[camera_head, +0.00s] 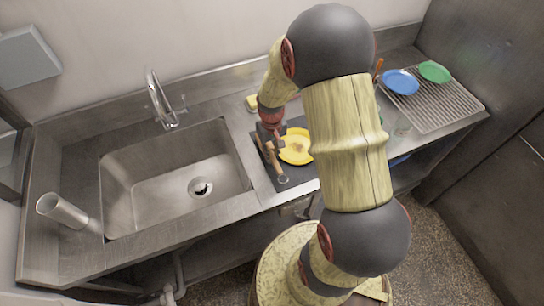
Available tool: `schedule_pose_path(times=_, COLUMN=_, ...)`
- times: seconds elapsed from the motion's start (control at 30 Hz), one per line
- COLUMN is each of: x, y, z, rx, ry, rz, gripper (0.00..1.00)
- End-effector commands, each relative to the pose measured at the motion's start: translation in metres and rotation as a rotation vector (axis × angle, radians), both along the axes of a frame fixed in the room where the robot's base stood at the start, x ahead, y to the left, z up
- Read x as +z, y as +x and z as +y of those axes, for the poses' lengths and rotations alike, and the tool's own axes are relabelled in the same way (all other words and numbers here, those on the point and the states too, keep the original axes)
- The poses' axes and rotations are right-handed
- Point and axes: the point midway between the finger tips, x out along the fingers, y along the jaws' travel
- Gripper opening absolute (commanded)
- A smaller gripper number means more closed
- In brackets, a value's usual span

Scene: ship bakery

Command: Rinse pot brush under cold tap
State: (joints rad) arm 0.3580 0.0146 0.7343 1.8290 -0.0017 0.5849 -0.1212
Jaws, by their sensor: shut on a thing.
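My gripper (268,138) is over the dark mat just right of the sink, shut on the wooden handle of what looks like the pot brush (275,162). The brush slants down toward the front edge of the counter, with a small pale end lowest. Whether it touches the mat I cannot tell. The gripper hides part of the handle. The curved metal tap (158,98) stands behind the sink (132,214), to the left of my gripper. I see no water flowing from its spout. The basin looks empty, with a round drain in its floor.
A yellow plate (297,148) lies on the mat (291,183) beside the brush. Blue (401,82) and green (434,72) plates sit on the rack (445,110), near a glass (403,126).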

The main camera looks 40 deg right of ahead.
Motion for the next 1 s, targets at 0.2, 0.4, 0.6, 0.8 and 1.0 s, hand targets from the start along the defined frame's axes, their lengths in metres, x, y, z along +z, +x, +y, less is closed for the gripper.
schedule_pose_path(times=0.2, x=-0.018, y=-0.001, z=0.0, rx=0.0, ry=0.0, rz=0.001, gripper=0.0)
schedule_pose_path(times=0.4, x=-0.019, y=-0.001, z=0.0, rx=0.0, ry=0.0, rz=0.001, gripper=0.0)
schedule_pose_path(times=0.6, x=-0.021, y=-0.001, z=0.0, rx=0.0, ry=0.0, rz=0.001, gripper=0.21)
schedule_pose_path(times=0.8, x=-0.021, y=-0.001, z=0.0, rx=0.0, ry=0.0, rz=0.001, gripper=0.33)
schedule_pose_path(times=1.0, x=-0.021, y=-0.001, z=0.0, rx=0.0, ry=0.0, rz=0.001, gripper=0.34)
